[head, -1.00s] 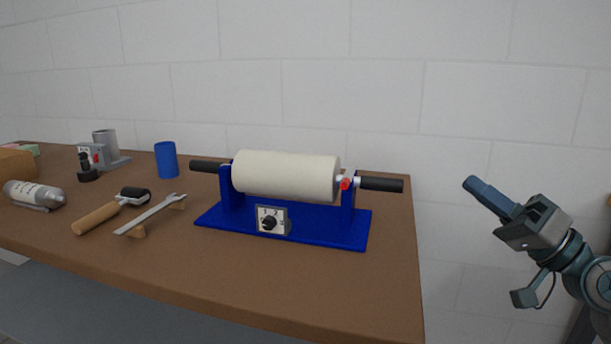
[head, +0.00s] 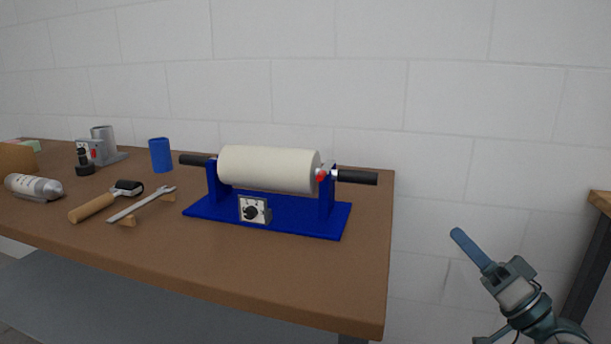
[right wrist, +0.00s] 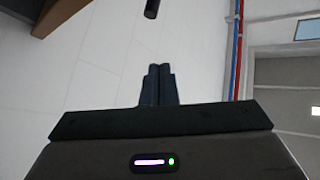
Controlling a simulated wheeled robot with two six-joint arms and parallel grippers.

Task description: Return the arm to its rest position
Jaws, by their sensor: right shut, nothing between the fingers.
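My right gripper (head: 470,249) is to the right of the brown workbench, in the open space beyond its right edge. Its fingers are closed together with nothing between them. The right wrist view shows the two dark fingers (right wrist: 158,84) side by side, pointing up in the picture. The nearest bench object is a cream foam roll (head: 268,168) on a blue stand (head: 285,212) with black end handles; the gripper is well apart from it. My left gripper does not show.
The brown workbench (head: 300,270) carries a wrench (head: 142,203), a wooden-handled roller (head: 95,206), a blue cup (head: 160,154), a silver canister (head: 34,187) and a grey device (head: 104,146). Another wooden table edge (head: 600,199) stands at the far right. Between the two is free room.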

